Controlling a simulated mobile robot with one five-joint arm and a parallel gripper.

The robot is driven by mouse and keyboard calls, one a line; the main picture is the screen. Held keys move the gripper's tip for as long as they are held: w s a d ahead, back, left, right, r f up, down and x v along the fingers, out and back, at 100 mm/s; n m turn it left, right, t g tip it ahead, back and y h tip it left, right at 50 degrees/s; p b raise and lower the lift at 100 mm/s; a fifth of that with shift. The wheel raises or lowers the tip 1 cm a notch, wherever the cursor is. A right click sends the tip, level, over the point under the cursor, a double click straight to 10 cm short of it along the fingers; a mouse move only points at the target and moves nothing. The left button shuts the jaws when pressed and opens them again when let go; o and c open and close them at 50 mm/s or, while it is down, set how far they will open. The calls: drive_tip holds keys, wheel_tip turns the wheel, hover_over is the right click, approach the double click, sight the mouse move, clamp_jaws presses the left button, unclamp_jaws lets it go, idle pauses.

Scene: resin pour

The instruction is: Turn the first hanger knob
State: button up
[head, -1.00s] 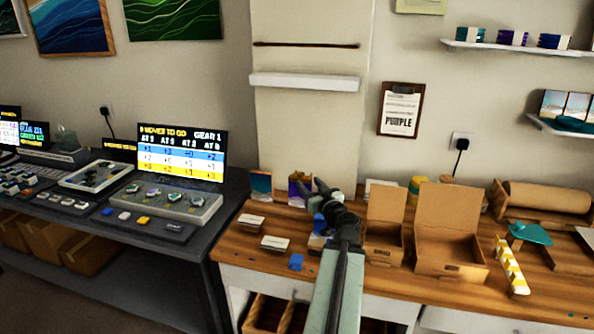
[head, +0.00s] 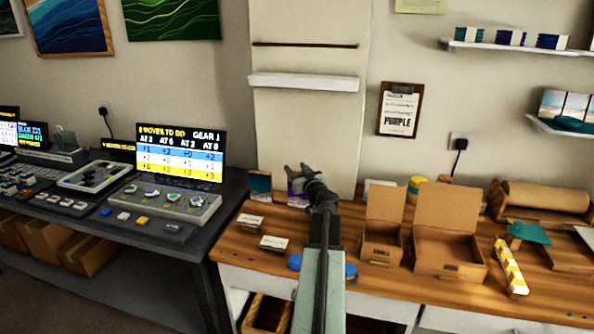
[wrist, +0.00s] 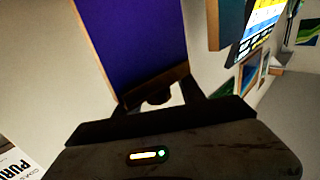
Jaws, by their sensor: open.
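The grey console (head: 207,214) on the dark bench at left carries a row of several round knobs; the leftmost knob (head: 132,188) sits below the lit screen (head: 181,155). No label naming a hanger knob is readable. My gripper (head: 297,170) is open, above the back of the wooden table, well right of the console and apart from its knobs. Behind it stands a small purple panel (head: 296,190), partly hidden. In the wrist view the open jaws (wrist: 160,100) point toward a large purple panel (wrist: 130,35). A dark rounded shape shows between them; I cannot tell what it is.
Two open cardboard boxes (head: 449,265) stand right of my arm. White cards (head: 274,243) and blue pieces lie left of it. A white ledge (head: 305,82) projects from the wall panel above.

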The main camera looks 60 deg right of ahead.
clamp_jaws()
